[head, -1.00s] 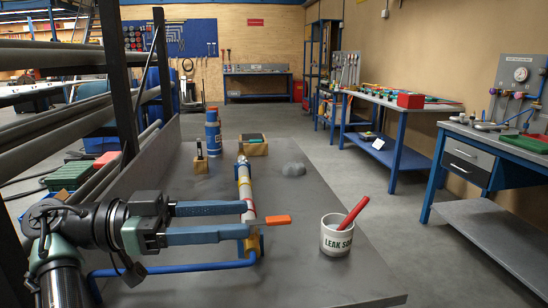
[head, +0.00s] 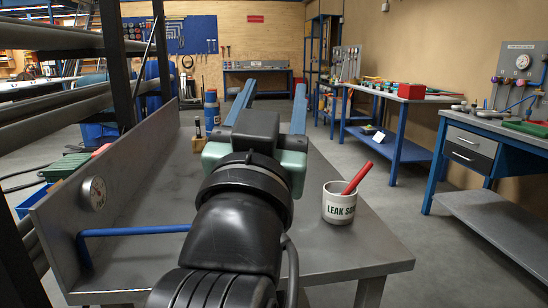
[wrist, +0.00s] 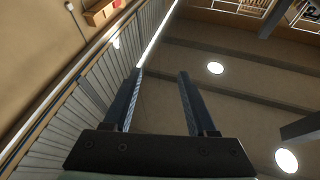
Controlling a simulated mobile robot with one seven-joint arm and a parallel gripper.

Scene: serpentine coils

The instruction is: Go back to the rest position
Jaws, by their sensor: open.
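My gripper (head: 273,90) is raised above the grey bench (head: 350,240) and points away from me. Its two blue fingers are spread apart with nothing between them. In the wrist view, the open fingers (wrist: 160,76) point up towards the ceiling, with round lamps to the right. My arm and gripper hide the middle of the bench, including the place of the upright pipe with the orange handle. A blue pipe (head: 135,232) shows at the left of the bench.
A white mug (head: 338,208) holding a red stick (head: 357,178) stands on the bench to the right. A gauge (head: 94,193) is on the panel at left. A dark rack upright (head: 117,70) stands close on the left. Open floor (head: 385,185) lies to the right.

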